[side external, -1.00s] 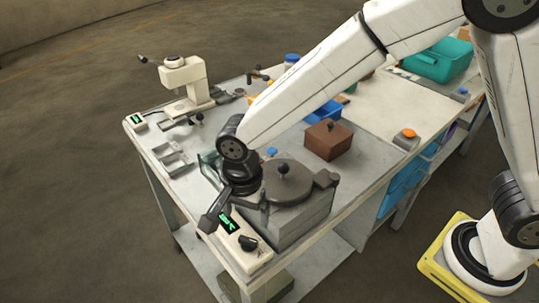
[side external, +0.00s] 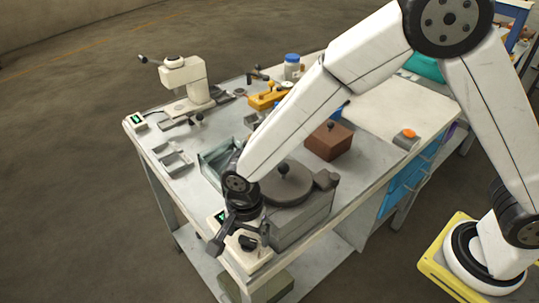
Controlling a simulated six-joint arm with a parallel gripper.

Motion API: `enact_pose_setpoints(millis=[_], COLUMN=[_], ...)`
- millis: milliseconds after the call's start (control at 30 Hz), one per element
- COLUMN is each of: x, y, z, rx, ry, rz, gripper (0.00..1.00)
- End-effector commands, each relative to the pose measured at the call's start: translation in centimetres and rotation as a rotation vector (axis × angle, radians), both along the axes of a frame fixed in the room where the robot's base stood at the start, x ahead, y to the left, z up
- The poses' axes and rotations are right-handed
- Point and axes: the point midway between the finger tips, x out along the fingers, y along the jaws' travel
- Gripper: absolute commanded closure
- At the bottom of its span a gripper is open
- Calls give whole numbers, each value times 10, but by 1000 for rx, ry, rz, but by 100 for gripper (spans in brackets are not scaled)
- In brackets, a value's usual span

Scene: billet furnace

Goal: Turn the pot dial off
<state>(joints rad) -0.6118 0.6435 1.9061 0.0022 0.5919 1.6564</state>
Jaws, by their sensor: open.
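The pot furnace is a grey block with a round dark lid (side external: 288,187) and a knob on top, at the front corner of the bench. In front of it is a pale control panel (side external: 256,262) with a small green display, now mostly covered by my gripper. The black pot dial (side external: 248,243) shows on the panel, just below my gripper. My gripper (side external: 240,238) is open, pointing down over the panel, with its fingers spread to either side of the dial in this view. I cannot tell whether a finger touches the dial, or which setting it points to.
A brown box (side external: 328,141) with a knob stands behind the pot. An open glassy-walled tray (side external: 215,160) is left of my wrist. A white press (side external: 184,85) stands at the back left. An orange button (side external: 408,134) is at the right edge.

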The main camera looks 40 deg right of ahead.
Motion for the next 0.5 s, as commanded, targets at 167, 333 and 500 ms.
enact_pose_setpoints(millis=[167,333,500], x=[0,0,0], y=[0,0,0], z=[-11,-13,-13], rx=[0,1,1], ry=[0,-1,-1], rz=[0,0,0], gripper=[3,3,3])
